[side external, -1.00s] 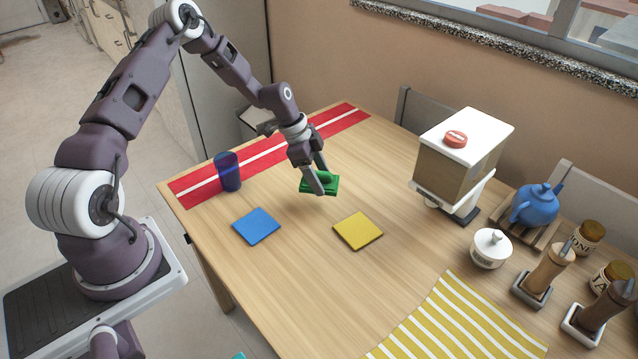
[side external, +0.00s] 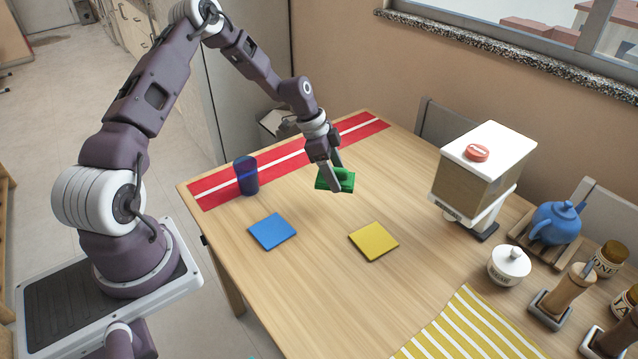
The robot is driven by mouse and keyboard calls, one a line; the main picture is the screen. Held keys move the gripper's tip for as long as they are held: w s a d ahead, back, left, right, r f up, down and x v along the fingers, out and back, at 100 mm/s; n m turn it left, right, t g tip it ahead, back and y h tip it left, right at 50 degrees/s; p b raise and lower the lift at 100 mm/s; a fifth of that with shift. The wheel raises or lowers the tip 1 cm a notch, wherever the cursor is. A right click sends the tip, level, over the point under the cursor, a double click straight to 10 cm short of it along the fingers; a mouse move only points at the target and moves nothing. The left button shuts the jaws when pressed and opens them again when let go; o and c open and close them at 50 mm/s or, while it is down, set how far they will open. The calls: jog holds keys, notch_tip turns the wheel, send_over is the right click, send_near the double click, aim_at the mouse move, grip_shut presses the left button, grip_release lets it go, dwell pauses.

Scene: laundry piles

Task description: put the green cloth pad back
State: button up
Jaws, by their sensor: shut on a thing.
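The green cloth pad (side external: 345,183) is a small folded-looking green piece near the back middle of the wooden table. My gripper (side external: 338,183) points down and is shut on the pad, with a finger in front of part of it. The pad appears at or slightly above the table; the exact gap is hard to tell. A flat blue pad (side external: 272,231) lies on the table to the left and nearer. A flat yellow pad (side external: 374,241) lies to the right and nearer.
A dark blue cup (side external: 246,176) stands by the red runner with a white stripe (side external: 219,187). A box-like dispenser (side external: 468,181), white jar (side external: 509,265), blue teapot (side external: 556,223) and mills stand at right. A yellow striped cloth (side external: 468,328) lies in front. Wood around the pads is clear.

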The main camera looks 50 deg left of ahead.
jog(key=w+a+n+y, duration=0.15)
jog(key=a+n, duration=0.35)
jog(key=a, duration=0.5)
jog(key=r+n+t+y, duration=0.1)
jog(key=r+n+y, duration=0.1)
jog(key=n, duration=0.2)
send_over(300, 164)
jog(key=s, duration=0.1)
notch_tip(300, 164, down, 9)
jog(key=shift+s+f, duration=0.15)
jog(key=shift+f, duration=0.3)
jog(key=shift+f, duration=0.1)
jog(key=o, duration=1.5)
jog(key=shift+c, duration=0.2)
